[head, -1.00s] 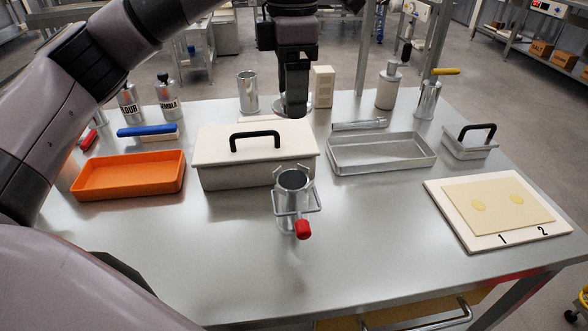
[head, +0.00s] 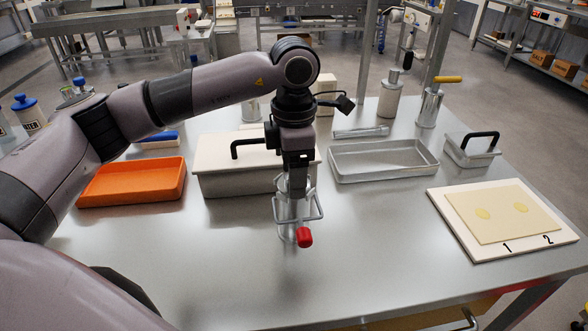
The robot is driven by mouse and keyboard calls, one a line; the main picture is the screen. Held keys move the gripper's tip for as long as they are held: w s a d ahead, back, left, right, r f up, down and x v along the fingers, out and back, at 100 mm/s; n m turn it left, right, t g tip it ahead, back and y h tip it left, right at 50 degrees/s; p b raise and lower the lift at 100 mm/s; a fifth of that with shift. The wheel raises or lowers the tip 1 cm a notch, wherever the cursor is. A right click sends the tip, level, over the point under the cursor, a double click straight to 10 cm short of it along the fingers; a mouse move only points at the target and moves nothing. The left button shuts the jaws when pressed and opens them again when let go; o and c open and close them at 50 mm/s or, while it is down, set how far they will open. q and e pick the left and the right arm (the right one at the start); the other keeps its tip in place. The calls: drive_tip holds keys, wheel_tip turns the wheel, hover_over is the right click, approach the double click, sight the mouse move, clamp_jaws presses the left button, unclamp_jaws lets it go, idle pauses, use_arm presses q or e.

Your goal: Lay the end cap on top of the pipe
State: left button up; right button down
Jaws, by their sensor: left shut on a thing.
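The pipe (head: 287,231) is a short upright metal cylinder in a wire frame with a red-tipped handle (head: 304,237), standing in the middle of the table. My left gripper (head: 297,191) points straight down over the pipe's open top. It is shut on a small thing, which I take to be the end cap. The fingers and the frame hide the cap almost wholly, so I cannot tell whether it touches the pipe. The pipe's rim is also hidden. My right gripper is not in view.
A lidded pale box (head: 235,180) with a black handle stands just behind the pipe. An orange tray (head: 131,183) is at the left, a metal tray (head: 384,160) at the right. A white board (head: 480,249) with a dough sheet lies at the far right. The front of the table is clear.

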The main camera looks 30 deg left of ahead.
use_arm(q)
drive_tip(key=shift+f, duration=0.15)
drive_tip(key=o, duration=1.1)
drive_tip(key=shift+r, duration=0.4)
wheel_tip(320, 180, up, 12)
drive_tip(key=shift+f, duration=0.15)
